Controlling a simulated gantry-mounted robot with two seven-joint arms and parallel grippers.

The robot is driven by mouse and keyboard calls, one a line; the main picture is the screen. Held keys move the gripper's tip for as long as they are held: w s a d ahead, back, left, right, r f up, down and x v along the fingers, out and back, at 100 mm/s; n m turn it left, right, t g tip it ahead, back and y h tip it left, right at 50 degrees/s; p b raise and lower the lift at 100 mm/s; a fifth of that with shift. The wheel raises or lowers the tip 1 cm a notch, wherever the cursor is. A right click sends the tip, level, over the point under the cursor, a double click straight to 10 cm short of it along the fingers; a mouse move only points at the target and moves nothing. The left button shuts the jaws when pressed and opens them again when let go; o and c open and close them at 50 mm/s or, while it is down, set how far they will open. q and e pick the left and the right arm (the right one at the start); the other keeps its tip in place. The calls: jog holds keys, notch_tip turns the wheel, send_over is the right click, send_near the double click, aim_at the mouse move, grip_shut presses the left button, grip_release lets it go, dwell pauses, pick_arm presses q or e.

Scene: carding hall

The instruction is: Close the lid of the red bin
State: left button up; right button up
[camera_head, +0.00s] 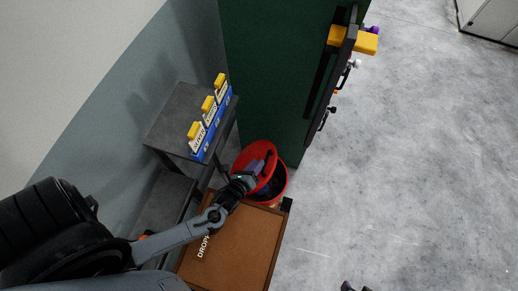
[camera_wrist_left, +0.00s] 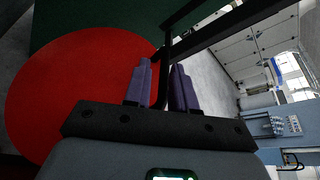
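The red bin (camera_head: 282,184) stands on the floor beside a green cabinet. Its round red lid (camera_head: 249,155) is tilted up, and the dark inside of the bin shows. The lid (camera_wrist_left: 75,90) fills the left of the left wrist view. My left gripper (camera_head: 263,166) is at the lid, over the bin's opening. Its purple fingers (camera_wrist_left: 160,85) are apart, with the lid's right edge seen between or behind them; I cannot tell whether they touch it. At the bottom edge of the head view, two dark tips, apart, look like my right gripper (camera_head: 357,287); the rest is out of frame.
The green cabinet (camera_head: 262,80) rises behind the bin. A brown-topped stand (camera_head: 240,245) marked with lettering is in front of it. A dark shelf (camera_head: 175,120) with a blue rack (camera_head: 212,130) holding yellow-topped items is to the left. The grey floor (camera_head: 410,170) at right is clear.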

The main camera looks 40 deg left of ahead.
pick_arm(q)
jog(key=v, duration=0.8)
jog(key=s+r+n+g+h+p, duration=0.1)
jog(key=s+r+n+g+p, duration=0.1)
jog(key=r+n+p, duration=0.4)
jog(key=s+d+r+n+g+h+p, duration=0.1)
jog(key=r+n+g+p, duration=0.4)
jog(key=r+n, duration=0.5)
jog(key=s+d+r+n+g+p, duration=0.1)
jog(key=s+r+n+g+p, duration=0.2)
jog(key=r, duration=1.2)
jog(key=n+p, duration=0.3)
jog(key=n, duration=0.2)
jog(key=shift+g+h+p, duration=0.3)
jog(key=shift+h, duration=0.1)
